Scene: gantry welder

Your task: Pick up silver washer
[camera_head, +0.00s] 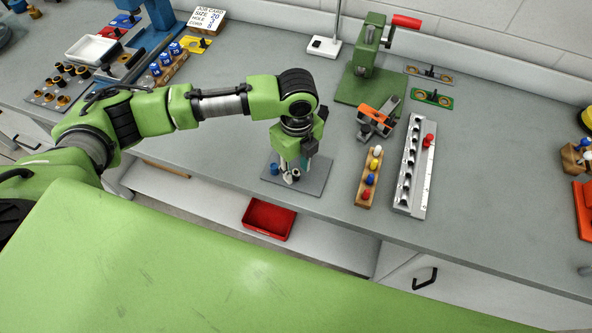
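My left gripper (290,172) points down over a dark grey mat (315,178) near the bench's front edge. Its fingers are small in view, and I cannot tell whether they are open or shut. A small blue piece (274,169) stands on the mat just left of the fingers. A small pale piece (296,174) shows close by the fingertips; I cannot tell what it is or whether the gripper touches it. I cannot make out a silver washer for certain; the gripper hides part of the mat. My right gripper is not in view.
Right of the mat are a wooden block (365,187) with coloured pegs and a silver slotted rail (417,180). An orange-and-grey clamp (375,121) and a green press (367,60) stand behind. A red tray (268,220) sits below the bench edge.

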